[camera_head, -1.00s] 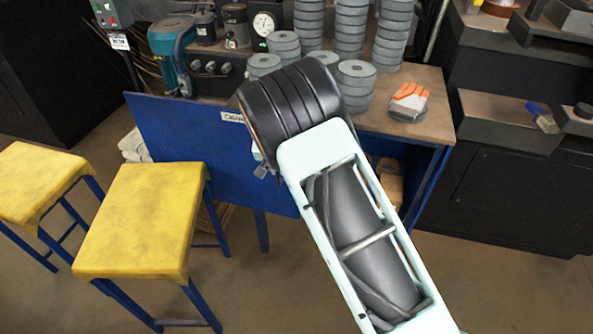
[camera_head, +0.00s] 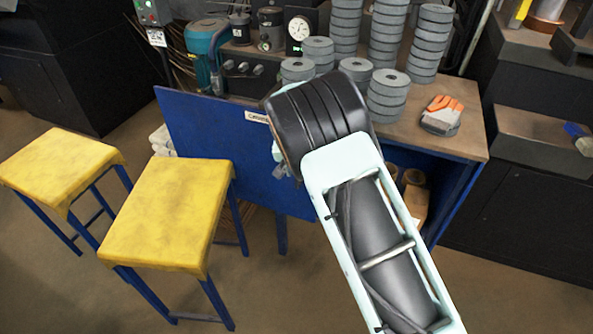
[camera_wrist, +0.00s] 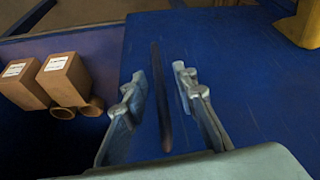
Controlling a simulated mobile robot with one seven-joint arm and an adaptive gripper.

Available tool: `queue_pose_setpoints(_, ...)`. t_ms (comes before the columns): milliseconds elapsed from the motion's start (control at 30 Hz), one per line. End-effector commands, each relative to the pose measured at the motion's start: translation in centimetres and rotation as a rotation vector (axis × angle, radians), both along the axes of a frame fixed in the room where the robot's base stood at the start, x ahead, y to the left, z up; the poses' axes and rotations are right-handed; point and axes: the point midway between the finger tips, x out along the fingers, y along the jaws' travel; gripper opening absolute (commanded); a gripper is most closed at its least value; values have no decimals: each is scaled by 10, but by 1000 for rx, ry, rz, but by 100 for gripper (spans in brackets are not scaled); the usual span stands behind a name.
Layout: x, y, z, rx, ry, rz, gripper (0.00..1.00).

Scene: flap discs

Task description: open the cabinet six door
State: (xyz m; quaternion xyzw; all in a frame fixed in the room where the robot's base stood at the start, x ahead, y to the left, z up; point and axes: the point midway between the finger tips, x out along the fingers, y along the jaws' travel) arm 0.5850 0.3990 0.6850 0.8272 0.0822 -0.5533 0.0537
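The blue cabinet door (camera_head: 210,135) with a small white label stands swung out to the left of the workbench, and the cabinet's inside shows to its right. In the wrist view, the blue door panel (camera_wrist: 245,95) fills the middle and right. A dark upright bar handle (camera_wrist: 160,100) stands on it. My gripper (camera_wrist: 160,76) is open, its two fingers on either side of the handle with gaps visible. In the head view my arm hides the gripper's fingers and the handle.
Brown boxes (camera_wrist: 62,78) sit inside the open cabinet. Two yellow-topped stools (camera_head: 168,215) (camera_head: 62,168) stand at the left, close to the door. Grey disc stacks (camera_head: 387,95) and a glove (camera_head: 441,115) lie on the bench top (camera_head: 465,140). Dark cabinets stand at the right.

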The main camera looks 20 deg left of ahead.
Motion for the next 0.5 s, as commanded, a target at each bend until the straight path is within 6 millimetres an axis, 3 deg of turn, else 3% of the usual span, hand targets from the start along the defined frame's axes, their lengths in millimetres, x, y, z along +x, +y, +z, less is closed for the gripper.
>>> queue_pose_setpoints(267,-5,-1,16,1,-2,0,26)
queue_pose_setpoints(500,-22,-4,58,2,-2,1,26)
